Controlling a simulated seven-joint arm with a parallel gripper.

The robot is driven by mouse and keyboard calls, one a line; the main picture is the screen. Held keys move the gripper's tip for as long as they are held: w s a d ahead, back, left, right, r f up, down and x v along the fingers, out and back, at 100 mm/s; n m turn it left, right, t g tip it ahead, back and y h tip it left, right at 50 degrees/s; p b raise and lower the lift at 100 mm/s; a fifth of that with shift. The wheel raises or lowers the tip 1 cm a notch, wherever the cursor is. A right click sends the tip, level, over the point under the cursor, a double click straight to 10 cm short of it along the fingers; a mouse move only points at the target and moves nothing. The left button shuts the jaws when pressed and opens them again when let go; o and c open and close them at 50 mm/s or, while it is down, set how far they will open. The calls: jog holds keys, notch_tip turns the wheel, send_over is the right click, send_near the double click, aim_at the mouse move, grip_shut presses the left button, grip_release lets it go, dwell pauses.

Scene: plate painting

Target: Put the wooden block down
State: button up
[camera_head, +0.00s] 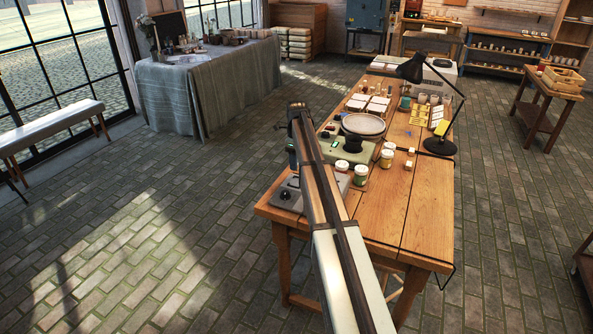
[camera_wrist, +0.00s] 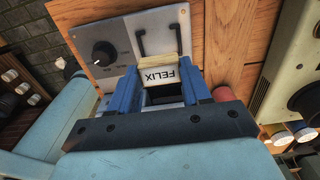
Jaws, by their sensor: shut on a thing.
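The wooden block (camera_wrist: 159,80) shows in the wrist view as a pale piece with a white face lettered FELIX, upside down in the picture. My gripper (camera_wrist: 158,86) has its blue fingers shut on the block's two sides. Beyond the block lies a grey panel (camera_wrist: 118,62) with a black knob and a black handle, on the wooden table (camera_wrist: 229,45). I cannot tell how high the block is above the surface. In the head view my arm reaches over the table's left edge, and the held block cannot be made out there.
The grey panel (camera_head: 287,198) sits at the table's left edge. Right of it are a green device with a round plate (camera_head: 363,125) and several paint jars (camera_head: 361,175). A black lamp (camera_head: 440,146) stands farther right. The table's near right part (camera_head: 425,225) is clear.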

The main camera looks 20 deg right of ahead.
notch_tip(320, 180, up, 2)
jog(key=shift+w+d+r, duration=0.3)
jog(key=shift+w+r, duration=0.05)
jog(key=w+d+f, duration=0.1)
jog(key=w+d, duration=0.6)
jog(key=d, duration=0.1)
jog(key=shift+w+d+f, duration=0.1)
jog(key=shift+f, duration=2.45)
jog(key=shift+w+d+f, duration=0.1)
jog(key=shift+f, duration=2.45)
jog(key=shift+f, duration=0.1)
jog(key=o, duration=1.1)
